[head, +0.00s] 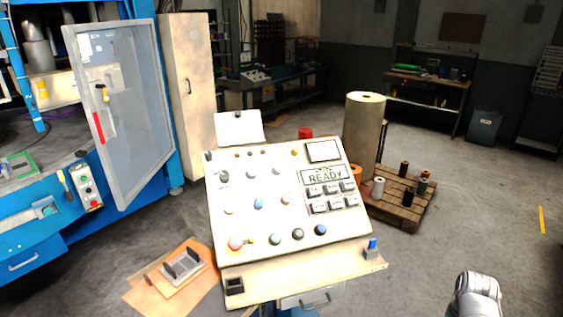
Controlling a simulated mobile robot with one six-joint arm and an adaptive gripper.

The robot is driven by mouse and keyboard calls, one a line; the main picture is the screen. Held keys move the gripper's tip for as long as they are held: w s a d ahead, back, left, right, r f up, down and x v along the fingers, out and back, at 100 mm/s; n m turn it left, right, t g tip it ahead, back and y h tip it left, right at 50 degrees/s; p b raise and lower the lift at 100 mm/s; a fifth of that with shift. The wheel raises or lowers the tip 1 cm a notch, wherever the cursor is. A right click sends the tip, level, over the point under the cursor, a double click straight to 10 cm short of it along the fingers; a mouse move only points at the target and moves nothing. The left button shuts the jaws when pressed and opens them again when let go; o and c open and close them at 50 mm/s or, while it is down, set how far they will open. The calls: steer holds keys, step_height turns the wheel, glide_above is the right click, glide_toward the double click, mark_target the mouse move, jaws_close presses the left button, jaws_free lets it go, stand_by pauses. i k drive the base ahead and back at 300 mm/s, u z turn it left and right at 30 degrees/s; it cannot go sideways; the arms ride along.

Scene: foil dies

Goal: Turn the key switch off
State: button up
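A cream control console (215,262) stands in the middle of the head view, with a sloped panel of buttons and switches. A dark knob-like switch (224,176) sits at the panel's upper left, and a small metal-coloured one (277,171) is further right. Which control is the key switch, and how it is turned, is too small to tell. A light grey rounded part of my arm (477,296) shows at the bottom right, apart from the console. My gripper's fingers are not in view.
A red button (236,243) and a READY display (325,177) are on the panel. A blue machine with an open clear door (130,120) stands left. A tall roll (363,135) and a pallet (408,221) with spools stand behind right. Floor at right is clear.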

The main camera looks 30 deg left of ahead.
mark_target(279, 168)
steer(key=u, duration=0.2)
steer(key=i, duration=0.6)
steer(key=u, duration=0.85)
steer(key=i, duration=0.45)
steer(key=u, duration=0.4)
